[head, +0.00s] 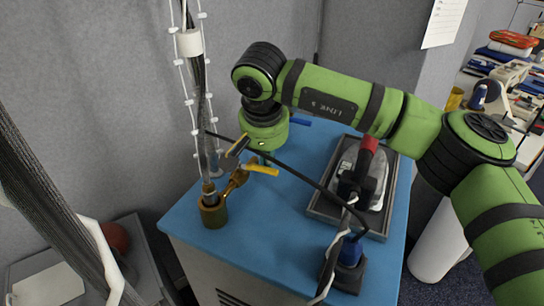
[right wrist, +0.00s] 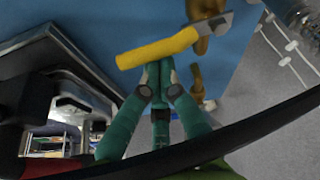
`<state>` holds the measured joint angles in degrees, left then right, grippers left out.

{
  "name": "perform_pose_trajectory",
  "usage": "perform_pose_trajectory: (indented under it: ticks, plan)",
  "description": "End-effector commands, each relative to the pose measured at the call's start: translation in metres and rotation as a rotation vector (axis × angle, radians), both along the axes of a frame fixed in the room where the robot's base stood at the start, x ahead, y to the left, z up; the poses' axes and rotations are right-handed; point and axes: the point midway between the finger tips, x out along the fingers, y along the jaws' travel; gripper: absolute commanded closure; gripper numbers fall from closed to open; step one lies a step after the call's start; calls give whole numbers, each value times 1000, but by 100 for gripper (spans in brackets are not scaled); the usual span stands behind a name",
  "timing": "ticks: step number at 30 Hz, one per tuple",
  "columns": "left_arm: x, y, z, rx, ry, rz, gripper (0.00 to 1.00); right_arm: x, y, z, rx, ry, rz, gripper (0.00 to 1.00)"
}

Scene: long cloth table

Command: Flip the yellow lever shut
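The yellow lever (head: 262,170) sticks out to the right from a brass valve (head: 237,181) near the left side of the blue top. In the right wrist view the lever (right wrist: 155,48) lies across the upper middle, with a grey metal end at the brass fitting (right wrist: 203,38). My right gripper (right wrist: 159,66) has its teal fingers drawn together, tips right beside the lever's lower edge in that view. Nothing shows between the fingers. I cannot tell whether they touch the lever. In the head view the fingers are mostly hidden under my green wrist. My left gripper is not in view.
A grey tray (head: 318,207) holding an iron-like object (head: 376,177) stands right of the valve. A dark-and-blue object (head: 348,262) stands at the front. A pipe with cables (head: 196,90) rises behind the valve. The blue top (head: 270,225) is clear at front centre.

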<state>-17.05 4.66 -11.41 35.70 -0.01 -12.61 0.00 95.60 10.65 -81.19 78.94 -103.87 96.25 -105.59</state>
Motion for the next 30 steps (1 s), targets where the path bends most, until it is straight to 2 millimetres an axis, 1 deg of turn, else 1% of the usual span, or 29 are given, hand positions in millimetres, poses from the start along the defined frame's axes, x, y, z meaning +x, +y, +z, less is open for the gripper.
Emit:
perform_pose_trajectory:
  ticks: [5,15,20,23,26,30]
  plan:
    - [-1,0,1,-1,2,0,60,1,0,0,0,0,-1,100]
    - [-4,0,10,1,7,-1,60,14,3,1,-1,1,-1,100]
    - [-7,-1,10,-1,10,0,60,15,3,3,0,-1,0,100]
    - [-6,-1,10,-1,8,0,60,12,4,13,1,-2,0,100]
    - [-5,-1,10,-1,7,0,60,7,5,31,0,-5,0,100]
    - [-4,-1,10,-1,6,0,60,-3,6,61,0,-5,0,100]
